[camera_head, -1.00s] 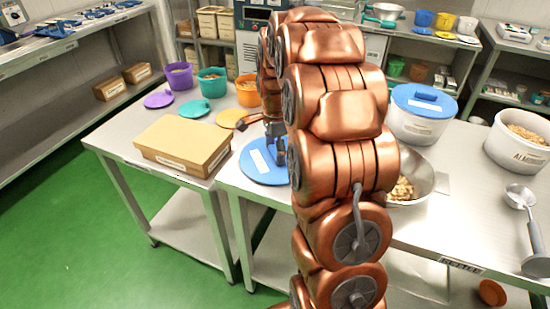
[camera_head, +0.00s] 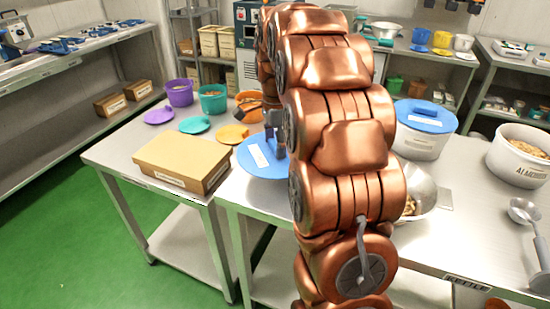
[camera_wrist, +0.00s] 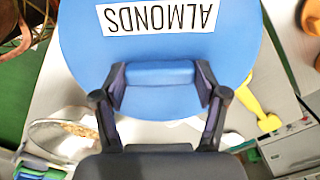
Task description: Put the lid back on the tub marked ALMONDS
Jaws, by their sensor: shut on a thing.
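The round blue lid (camera_head: 258,163) has a white label and shows left of my arm in the head view. In the wrist view the lid (camera_wrist: 85,50) fills the upper middle, its label reading ALMONDS upside down. My gripper (camera_wrist: 160,78) is shut on the lid's raised blue handle, one finger on each side. The lid appears held above the table, over its left part. The open tub marked ALMONDS (camera_head: 512,168) stands at the far right of the table, white, with nuts inside. My arm hides the middle of the table.
Another white tub (camera_head: 420,143) wears a blue lid behind a steel bowl (camera_head: 424,190). A cardboard box (camera_head: 182,160) sits left of the held lid. A scoop (camera_head: 527,215) lies at the right front. Purple, teal and orange tubs and lids stand back left.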

